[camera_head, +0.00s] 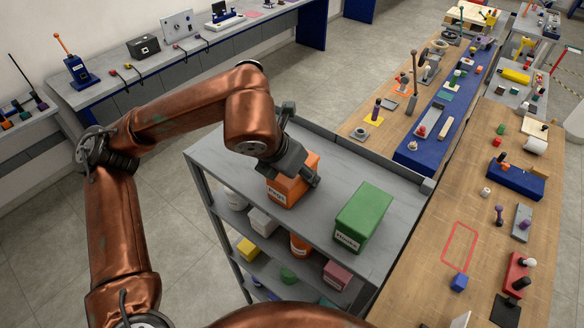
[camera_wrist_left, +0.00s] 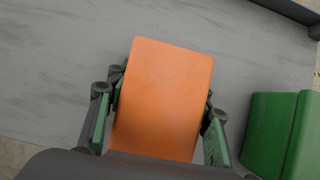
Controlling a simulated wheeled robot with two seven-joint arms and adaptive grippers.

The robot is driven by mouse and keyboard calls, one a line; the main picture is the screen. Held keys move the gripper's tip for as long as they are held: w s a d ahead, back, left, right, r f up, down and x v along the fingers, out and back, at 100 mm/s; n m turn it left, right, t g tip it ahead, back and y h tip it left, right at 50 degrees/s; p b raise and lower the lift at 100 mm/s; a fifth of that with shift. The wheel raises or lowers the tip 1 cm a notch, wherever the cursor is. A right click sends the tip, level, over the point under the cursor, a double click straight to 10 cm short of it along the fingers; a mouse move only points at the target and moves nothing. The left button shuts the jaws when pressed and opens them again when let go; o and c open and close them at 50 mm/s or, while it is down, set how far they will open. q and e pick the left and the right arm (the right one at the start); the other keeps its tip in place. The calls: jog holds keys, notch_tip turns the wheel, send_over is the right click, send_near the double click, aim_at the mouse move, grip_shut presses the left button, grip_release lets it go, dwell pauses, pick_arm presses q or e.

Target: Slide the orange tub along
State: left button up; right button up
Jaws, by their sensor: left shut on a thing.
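The orange tub (camera_head: 285,190) stands on the grey top of a cart (camera_head: 330,225), with a white label on its front. My left gripper (camera_head: 296,170) reaches down over it from above. In the left wrist view the tub (camera_wrist_left: 164,90) lies between the two green-padded fingers of my left gripper (camera_wrist_left: 160,125), which is shut on it. The fingers sit at opposite sides of the tub. My right gripper is not in view; only part of a copper arm link shows at the bottom edge of the head view.
A green labelled tub (camera_head: 363,217) stands right of the orange tub on the cart top, also in the left wrist view (camera_wrist_left: 270,135). A raised dark edge (camera_head: 370,157) runs along the cart's back. Lower shelves hold several containers. A wooden table (camera_head: 440,215) with a red outline stands at right.

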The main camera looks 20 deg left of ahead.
aim_at(311, 189)
pick_arm(q)
jog(key=shift+s+d+b, duration=0.2)
jog(key=shift+s+d, duration=0.15)
jog(key=shift+d, duration=0.45)
jog(key=shift+s+d+b, duration=0.15)
jog(key=shift+s+d, duration=0.15)
jog(key=shift+d, duration=0.5)
jog(key=o, duration=1.5)
jog(key=v, duration=1.2)
jog(key=shift+a, duration=0.1)
